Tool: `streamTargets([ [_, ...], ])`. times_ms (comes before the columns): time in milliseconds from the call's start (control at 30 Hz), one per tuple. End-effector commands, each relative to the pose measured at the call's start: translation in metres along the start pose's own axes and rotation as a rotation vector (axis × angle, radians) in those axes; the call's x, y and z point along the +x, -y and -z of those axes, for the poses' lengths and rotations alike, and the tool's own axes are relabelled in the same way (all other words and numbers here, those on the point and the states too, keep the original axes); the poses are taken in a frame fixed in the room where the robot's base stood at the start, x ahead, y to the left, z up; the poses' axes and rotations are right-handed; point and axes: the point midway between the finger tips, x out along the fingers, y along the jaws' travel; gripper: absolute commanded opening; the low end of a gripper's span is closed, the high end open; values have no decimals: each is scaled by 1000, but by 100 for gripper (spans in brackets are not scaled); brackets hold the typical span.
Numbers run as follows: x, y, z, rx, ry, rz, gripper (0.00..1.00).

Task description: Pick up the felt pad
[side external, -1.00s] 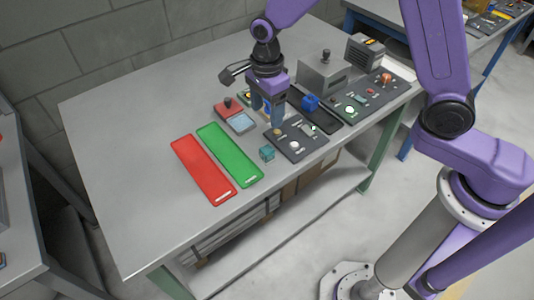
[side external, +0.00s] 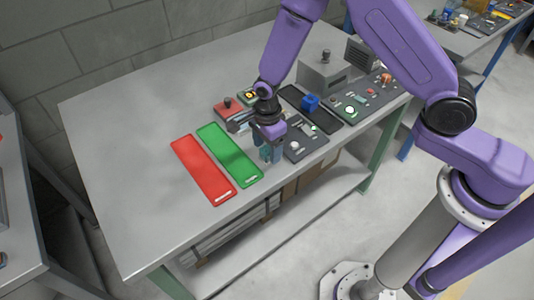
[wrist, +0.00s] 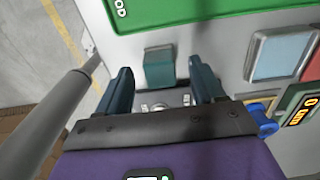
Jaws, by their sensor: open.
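A small teal block (wrist: 159,67), the likeliest felt pad, sits on the grey table near its front edge, beside the green tray. In the wrist view it lies between and just past the two fingertips, with a gap on each side. My gripper (wrist: 161,75) is open and empty, reaching down over the block. In the side view my gripper (side external: 270,153) is low at the table, right of the green tray, and its teal fingers blend with the block, so contact cannot be told there.
The green tray (side external: 228,154) and red tray (side external: 202,169) lie left of my gripper. A dark button panel (side external: 305,145) is close on the right. A red-and-grey device (side external: 228,108) stands behind. The table's left part is clear.

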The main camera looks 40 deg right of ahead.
Motion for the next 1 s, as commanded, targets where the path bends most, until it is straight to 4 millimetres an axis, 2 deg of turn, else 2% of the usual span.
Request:
streamTargets([
  [200,21,0,0,0,-1,-1,68],
  [467,23,0,0,0,1,1,68],
  [500,23,0,0,0,1,1,62],
  [567,23,0,0,0,0,1,42],
  [600,23,0,0,0,0,1,29],
  [667,23,0,0,0,0,1,11],
  [1000,22,0,0,0,0,1,11],
])
